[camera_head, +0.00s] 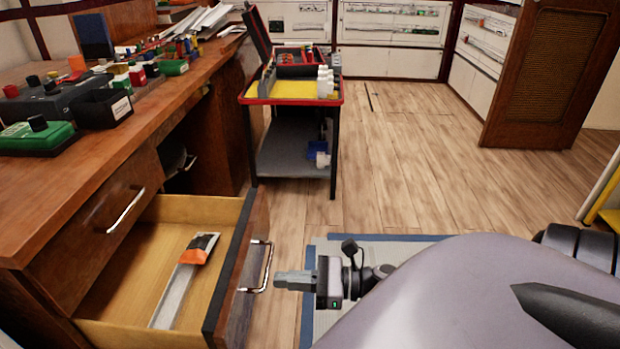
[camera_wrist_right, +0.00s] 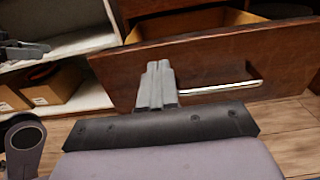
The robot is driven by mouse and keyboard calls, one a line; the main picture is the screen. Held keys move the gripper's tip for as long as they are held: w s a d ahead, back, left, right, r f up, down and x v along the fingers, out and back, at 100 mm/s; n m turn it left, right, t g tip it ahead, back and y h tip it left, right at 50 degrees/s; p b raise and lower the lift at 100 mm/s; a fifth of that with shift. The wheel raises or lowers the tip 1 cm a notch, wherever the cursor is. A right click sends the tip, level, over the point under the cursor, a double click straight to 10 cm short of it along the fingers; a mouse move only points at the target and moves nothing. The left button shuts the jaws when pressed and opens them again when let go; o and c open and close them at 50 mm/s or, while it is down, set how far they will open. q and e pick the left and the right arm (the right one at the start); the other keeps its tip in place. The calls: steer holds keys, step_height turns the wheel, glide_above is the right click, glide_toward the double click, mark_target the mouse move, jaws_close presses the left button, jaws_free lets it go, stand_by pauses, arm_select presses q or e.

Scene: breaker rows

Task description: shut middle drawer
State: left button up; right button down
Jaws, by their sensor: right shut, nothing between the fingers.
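The middle drawer (camera_head: 178,262) is pulled out from the wooden desk, with its front standing clear of the desk face. The drawer front carries a metal bar handle (camera_head: 258,265). My right gripper (camera_head: 280,281) is shut and empty, just right of the handle, pointing at the drawer front. In the right wrist view the shut fingers (camera_wrist_right: 157,85) are in front of the drawer front (camera_wrist_right: 215,75), beside the left end of the handle (camera_wrist_right: 222,88). Whether they touch it I cannot tell. My left gripper is not in view.
A closed drawer with a handle (camera_head: 126,211) is above. The desk top (camera_head: 130,140) holds several boxes and small items. A cart (camera_head: 292,100) stands beyond the open drawer. Wood floor (camera_head: 420,180) is clear to the right. Shelves with boxes (camera_wrist_right: 52,85) show in the wrist view.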

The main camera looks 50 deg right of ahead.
mark_target(241, 277)
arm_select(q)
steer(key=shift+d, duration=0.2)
arm_select(e)
steer(key=shift+x, duration=3.15)
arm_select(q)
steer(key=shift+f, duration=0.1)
